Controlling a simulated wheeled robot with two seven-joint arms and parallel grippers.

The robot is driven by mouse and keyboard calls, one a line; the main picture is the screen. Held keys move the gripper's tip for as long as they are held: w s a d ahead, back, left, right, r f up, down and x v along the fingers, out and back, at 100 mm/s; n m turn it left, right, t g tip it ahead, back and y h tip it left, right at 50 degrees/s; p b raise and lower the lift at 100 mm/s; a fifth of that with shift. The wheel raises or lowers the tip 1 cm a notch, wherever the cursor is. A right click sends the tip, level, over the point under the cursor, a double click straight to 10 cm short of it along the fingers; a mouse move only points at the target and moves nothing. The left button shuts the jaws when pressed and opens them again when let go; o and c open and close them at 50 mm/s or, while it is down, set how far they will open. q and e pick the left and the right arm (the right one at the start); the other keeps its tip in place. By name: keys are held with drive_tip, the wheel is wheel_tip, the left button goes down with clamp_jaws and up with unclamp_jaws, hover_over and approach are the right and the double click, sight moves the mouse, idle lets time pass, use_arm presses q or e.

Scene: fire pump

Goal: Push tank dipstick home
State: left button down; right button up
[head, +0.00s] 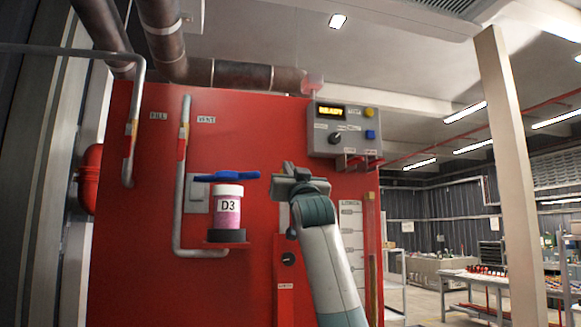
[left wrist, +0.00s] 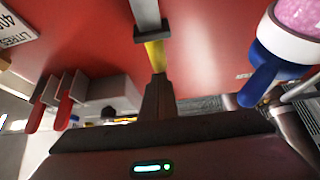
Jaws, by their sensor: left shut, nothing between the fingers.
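My left gripper (head: 298,178) is raised in front of the red tank panel (head: 150,220), with its fingers together. In the left wrist view the dark closed fingers (left wrist: 158,88) point at a yellow strip (left wrist: 155,56) below a grey metal bar with a bracket (left wrist: 145,30). This looks like the dipstick and its guide, but I cannot be sure. The fingertips appear at or very near the yellow end; contact cannot be told. In the head view the gripper and forearm hide this spot. My right gripper is out of view.
A pink jar marked D3 (head: 229,208) stands on a small red shelf left of the gripper, beside a blue handle (head: 226,176). A control box reading READY (head: 344,130) is above right. A beige post (head: 510,170) and workbench (head: 475,280) are farther right.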

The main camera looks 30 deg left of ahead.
use_arm(q)
wheel_tip(320, 180, down, 10)
drive_tip(key=b, duration=0.5)
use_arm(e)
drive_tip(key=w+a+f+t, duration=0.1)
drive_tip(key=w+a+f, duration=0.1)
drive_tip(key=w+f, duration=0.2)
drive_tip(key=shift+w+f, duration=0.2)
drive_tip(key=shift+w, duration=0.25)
use_arm(q)
drive_tip(key=shift+r, duration=0.1)
